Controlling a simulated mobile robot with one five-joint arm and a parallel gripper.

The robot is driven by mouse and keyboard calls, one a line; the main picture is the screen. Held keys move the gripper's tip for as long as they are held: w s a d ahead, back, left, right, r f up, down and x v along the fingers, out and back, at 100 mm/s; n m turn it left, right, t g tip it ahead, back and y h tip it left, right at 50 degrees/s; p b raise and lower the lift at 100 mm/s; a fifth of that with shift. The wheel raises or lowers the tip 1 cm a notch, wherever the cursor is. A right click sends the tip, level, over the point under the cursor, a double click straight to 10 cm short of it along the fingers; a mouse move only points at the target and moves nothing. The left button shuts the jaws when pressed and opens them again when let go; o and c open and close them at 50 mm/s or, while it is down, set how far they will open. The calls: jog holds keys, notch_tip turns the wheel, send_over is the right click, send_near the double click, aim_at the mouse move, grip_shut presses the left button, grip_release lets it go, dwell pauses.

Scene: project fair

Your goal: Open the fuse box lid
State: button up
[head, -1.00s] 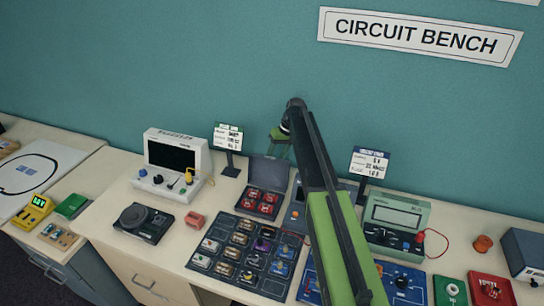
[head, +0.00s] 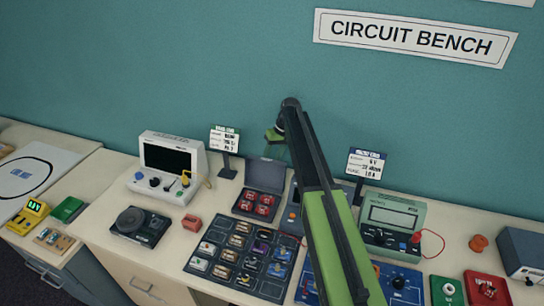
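The fuse box (head: 238,207) is a small dark grey case near the back of the bench, with several red fuses inside. Its lid (head: 265,174) stands raised at the back edge, leaving the contents in plain sight. My gripper (head: 274,135), with green parts, hangs at the far end of my arm, above the raised lid in the picture and apart from it. It is small and partly hidden by the arm's end, so its fingers cannot be made out.
A dark tray of parts (head: 212,235) lies in front of the fuse box. A white oscilloscope (head: 198,160) and a small sign (head: 224,140) stand to the left. A green meter (head: 420,212) stands right of my arm, which hides part of the bench.

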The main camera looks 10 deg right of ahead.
jog(key=p+v, duration=1.5)
jog(key=v, duration=0.2)
jog(key=shift+s+d, duration=0.2)
jog(key=shift+f, duration=0.1)
jog(key=s+a+f+m+h+b, duration=0.1)
jog(key=s+f+b, duration=0.5)
jog(key=s, duration=0.4)
jog(key=s+f+m+h+b, duration=0.1)
jog(key=s+f+b, duration=0.5)
jog(key=s, duration=0.5)
jog(key=s+a+f+m+h+b, duration=0.1)
jog(key=s+f+b, duration=0.5)
jog(key=s, duration=0.5)
jog(key=shift+s+a+f, duration=0.2)
jog(key=shift+a+f, duration=0.2)
jog(key=shift+f, duration=0.3)
jog(key=shift+s, duration=0.15)
jog(key=shift+r, duration=0.1)
jog(key=shift+c, duration=0.5)
